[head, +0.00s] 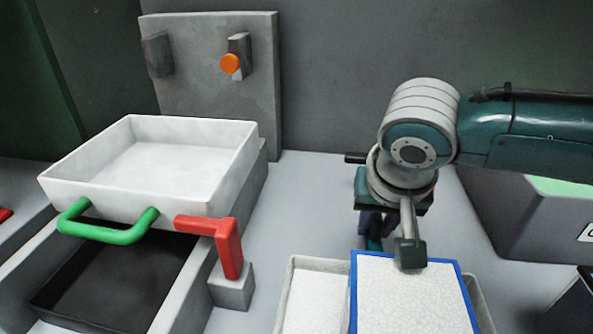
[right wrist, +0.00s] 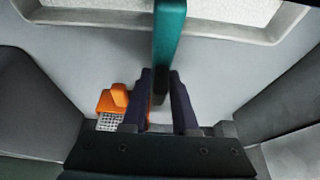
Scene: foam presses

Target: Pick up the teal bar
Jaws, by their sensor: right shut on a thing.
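The teal bar (right wrist: 168,40) stands out between the two dark fingers of my right gripper (right wrist: 161,92) in the right wrist view. The gripper is shut on it, with one finger on each side. In the head view my right gripper (head: 376,222) points down behind the blue-rimmed panel, and a small part of the teal bar (head: 374,243) shows below the fingers. Most of the bar is hidden there by my wrist. I cannot tell whether the bar touches the surface under it. My left gripper is not in view.
A white tray (head: 247,150) with a green handle (head: 105,232) sits on a press at left, beside a red lever (head: 228,250). A grey tray (head: 283,305) holds the blue-rimmed white panel (head: 410,300). An orange object (right wrist: 112,103) lies beside the fingers.

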